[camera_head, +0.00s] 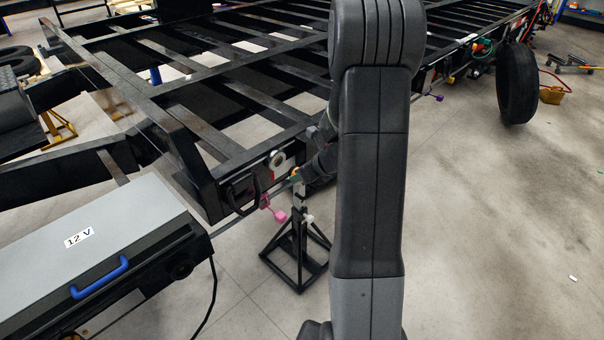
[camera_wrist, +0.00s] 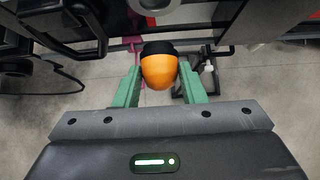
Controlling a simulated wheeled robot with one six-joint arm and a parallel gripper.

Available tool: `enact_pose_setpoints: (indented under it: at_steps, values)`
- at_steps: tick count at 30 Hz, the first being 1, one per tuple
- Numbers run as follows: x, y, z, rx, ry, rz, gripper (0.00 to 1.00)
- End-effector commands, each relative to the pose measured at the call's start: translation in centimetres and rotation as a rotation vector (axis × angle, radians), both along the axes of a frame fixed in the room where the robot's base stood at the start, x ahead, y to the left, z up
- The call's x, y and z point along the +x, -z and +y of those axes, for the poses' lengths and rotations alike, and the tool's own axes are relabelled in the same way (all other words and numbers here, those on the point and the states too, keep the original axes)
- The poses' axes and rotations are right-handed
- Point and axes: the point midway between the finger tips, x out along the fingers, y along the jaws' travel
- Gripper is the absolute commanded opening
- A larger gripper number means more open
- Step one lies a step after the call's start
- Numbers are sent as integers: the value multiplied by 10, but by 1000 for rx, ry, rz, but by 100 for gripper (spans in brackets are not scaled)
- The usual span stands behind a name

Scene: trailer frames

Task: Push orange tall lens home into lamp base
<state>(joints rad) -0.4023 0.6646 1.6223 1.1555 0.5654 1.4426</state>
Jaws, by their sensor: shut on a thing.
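The orange tall lens (camera_wrist: 159,71) is in the middle of the wrist view, between the two green fingers of my gripper (camera_wrist: 160,66). My gripper is shut on it. A black round part (camera_wrist: 158,47) lies directly at the lens's far end. I cannot tell whether this is the lamp base or the lens's own collar, nor whether there is a gap. In the head view my arm hides the lens, and only a little green of my gripper (camera_head: 296,178) shows by the trailer frame's corner.
The black trailer frame (camera_head: 190,125) fills the upper left. A black stand (camera_head: 298,255) is under its corner, near a pink item (camera_head: 279,215). A grey box marked 12 V (camera_head: 110,235) is at left.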

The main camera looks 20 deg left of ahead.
Motion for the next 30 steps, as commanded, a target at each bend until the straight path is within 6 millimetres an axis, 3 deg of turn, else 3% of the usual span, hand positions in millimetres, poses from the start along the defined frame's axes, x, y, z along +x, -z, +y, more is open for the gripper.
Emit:
enact_pose_setpoints:
  at_steps: [7, 18, 30]
  values:
    - [3, -3, 7, 1, -1, 3, 11]
    - [20, -2, 49, 2, -1, 4, 11]
    - [22, 0, 52, 1, -1, 3, 11]
